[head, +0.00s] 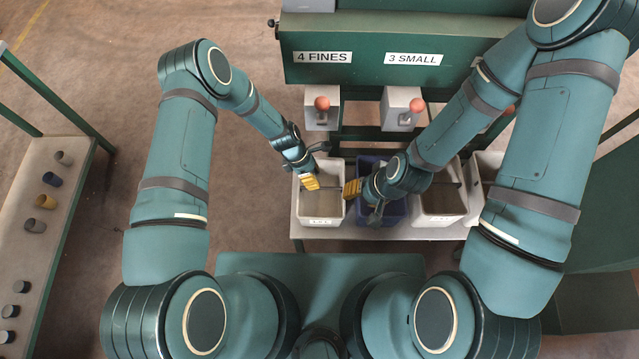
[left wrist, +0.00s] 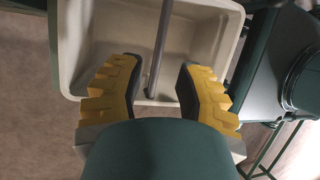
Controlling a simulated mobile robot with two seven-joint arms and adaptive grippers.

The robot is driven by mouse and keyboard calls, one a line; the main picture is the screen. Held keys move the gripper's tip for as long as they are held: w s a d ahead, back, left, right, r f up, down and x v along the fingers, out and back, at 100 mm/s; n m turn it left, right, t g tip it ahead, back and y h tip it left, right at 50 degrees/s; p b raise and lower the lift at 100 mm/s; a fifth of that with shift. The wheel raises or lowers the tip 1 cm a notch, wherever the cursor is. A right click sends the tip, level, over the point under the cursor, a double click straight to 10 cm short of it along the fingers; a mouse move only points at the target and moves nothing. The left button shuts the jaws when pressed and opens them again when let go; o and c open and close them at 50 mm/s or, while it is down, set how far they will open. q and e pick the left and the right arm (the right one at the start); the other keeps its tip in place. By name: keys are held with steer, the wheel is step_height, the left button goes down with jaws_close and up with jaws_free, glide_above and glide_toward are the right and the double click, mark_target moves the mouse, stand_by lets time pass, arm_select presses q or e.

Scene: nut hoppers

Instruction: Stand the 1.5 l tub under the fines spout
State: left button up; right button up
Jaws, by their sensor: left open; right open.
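A pale tub (head: 322,207) stands on the shelf below the 4 FINES spout (head: 322,118); its small front label is too small to read surely. My left gripper (head: 310,182) is open over this tub's back part. In the left wrist view, my left gripper's yellow fingers (left wrist: 155,88) are apart on either side of a grey bar (left wrist: 160,45) that crosses the pale tub (left wrist: 112,30). My right gripper (head: 352,188) is open by the tub's right edge, near the blue tub. My arms hide part of both tubs.
A blue tub (head: 393,213) and another pale tub (head: 443,202) stand to the right on the same shelf (head: 385,233). The 3 SMALL spout (head: 402,107) is beside the fines spout. Several small cylinders lie on a bench (head: 62,200) at far left.

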arm_select(q)
steer(key=s+a+r+m+t, duration=0.2)
steer(key=s+a+r+m, duration=0.1)
steer(key=s+r+m, duration=0.3)
steer(key=s+a+r+m+t, duration=0.1)
steer(key=s+a+r+m, duration=0.3)
steer(key=s+r+m, duration=0.3)
step_height(320, 180, up, 4)
steer(key=m, duration=0.4)
steer(key=shift+a+t+y, duration=0.2)
steer(key=shift+t+y, duration=0.1)
steer(key=shift+t, duration=0.1)
